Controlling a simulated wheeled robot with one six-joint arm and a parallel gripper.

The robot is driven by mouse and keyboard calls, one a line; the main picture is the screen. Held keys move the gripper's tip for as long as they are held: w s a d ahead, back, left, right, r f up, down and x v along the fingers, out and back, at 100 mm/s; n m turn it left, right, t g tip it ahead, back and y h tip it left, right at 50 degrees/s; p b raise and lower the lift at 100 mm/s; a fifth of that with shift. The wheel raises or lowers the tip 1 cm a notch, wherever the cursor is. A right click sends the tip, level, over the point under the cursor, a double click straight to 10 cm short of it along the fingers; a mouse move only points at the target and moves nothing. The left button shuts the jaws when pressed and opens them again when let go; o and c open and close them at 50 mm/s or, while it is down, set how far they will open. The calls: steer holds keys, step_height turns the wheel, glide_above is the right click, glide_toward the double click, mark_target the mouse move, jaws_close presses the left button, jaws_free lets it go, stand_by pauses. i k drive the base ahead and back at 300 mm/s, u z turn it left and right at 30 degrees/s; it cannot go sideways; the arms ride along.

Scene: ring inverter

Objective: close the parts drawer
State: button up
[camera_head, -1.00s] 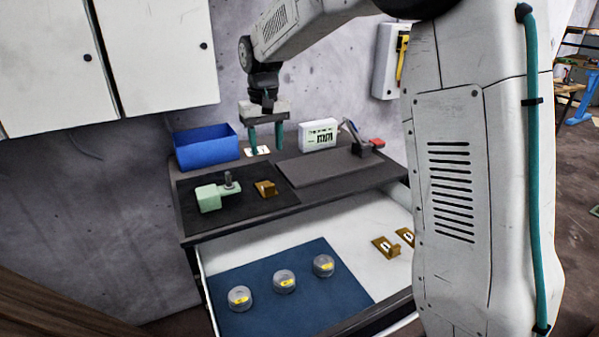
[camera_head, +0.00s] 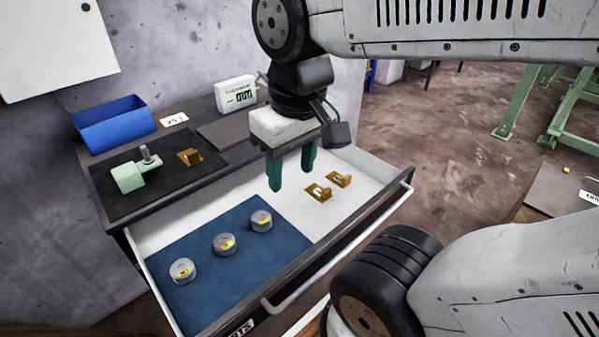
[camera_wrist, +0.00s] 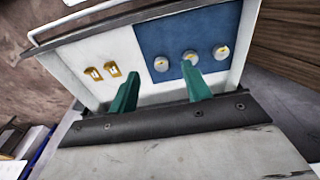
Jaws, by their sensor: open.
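The parts drawer (camera_head: 345,238) stands pulled out below the workbench top, with a pale bar handle (camera_head: 345,250) along its front. Inside, several things lie: round metal parts with yellow labels (camera_head: 225,244) on a blue mat (camera_head: 193,290), and two brass brackets (camera_head: 319,193) on the white drawer floor. My gripper (camera_head: 291,180) has two teal fingers, spread apart and empty, pointing down over the drawer. In the wrist view my gripper (camera_wrist: 160,80) also shows open, with the drawer (camera_wrist: 92,62) beyond its fingers.
On the bench top are a blue bin (camera_head: 112,125), a black mat (camera_head: 110,200) with a pale green fixture (camera_head: 128,177) and a brass block (camera_head: 190,156), and a white display box (camera_head: 236,94). Open floor (camera_head: 415,130) lies to the right of the drawer.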

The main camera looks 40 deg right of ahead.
mark_target(231, 296)
steer(key=z, duration=0.45)
steer(key=k, duration=1.1)
steer(key=u, duration=0.4)
steer(key=i, duration=0.45)
steer(key=u, duration=0.05)
